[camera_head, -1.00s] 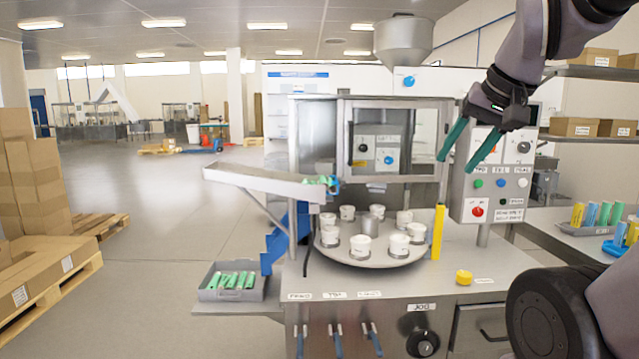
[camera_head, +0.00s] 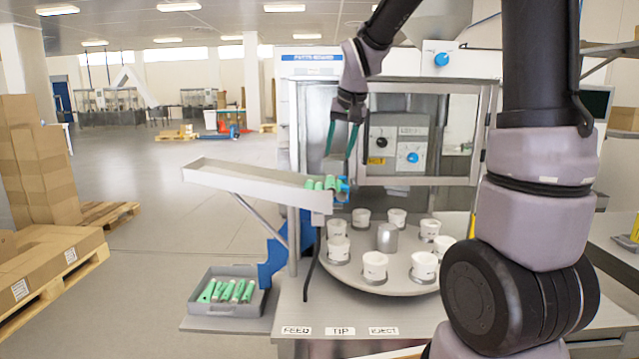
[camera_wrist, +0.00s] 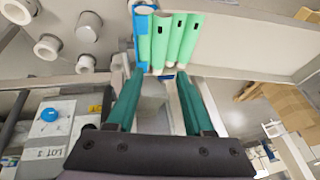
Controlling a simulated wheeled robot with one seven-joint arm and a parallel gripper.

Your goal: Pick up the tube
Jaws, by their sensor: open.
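Several green tubes (camera_head: 320,184) lie side by side at the low right end of the sloping metal chute (camera_head: 250,178), against a blue stop (camera_head: 343,188). In the wrist view the green tubes (camera_wrist: 186,40) fill the top middle, with the blue stop (camera_wrist: 140,32) at their left. My gripper (camera_head: 341,150) is open and empty, pointing down above the chute's low end. In the wrist view its teal fingers (camera_wrist: 162,80) are spread just below the near ends of the tubes, with nothing between them. More green tubes (camera_head: 228,290) lie in a grey tray (camera_head: 222,309) at lower left.
A round turntable (camera_head: 372,280) with several white cups (camera_head: 375,265) stands below and right of the chute. The machine's glass-fronted cabinet (camera_head: 440,130) is behind my gripper. Stacked cartons (camera_head: 40,170) stand at far left. The floor between is clear.

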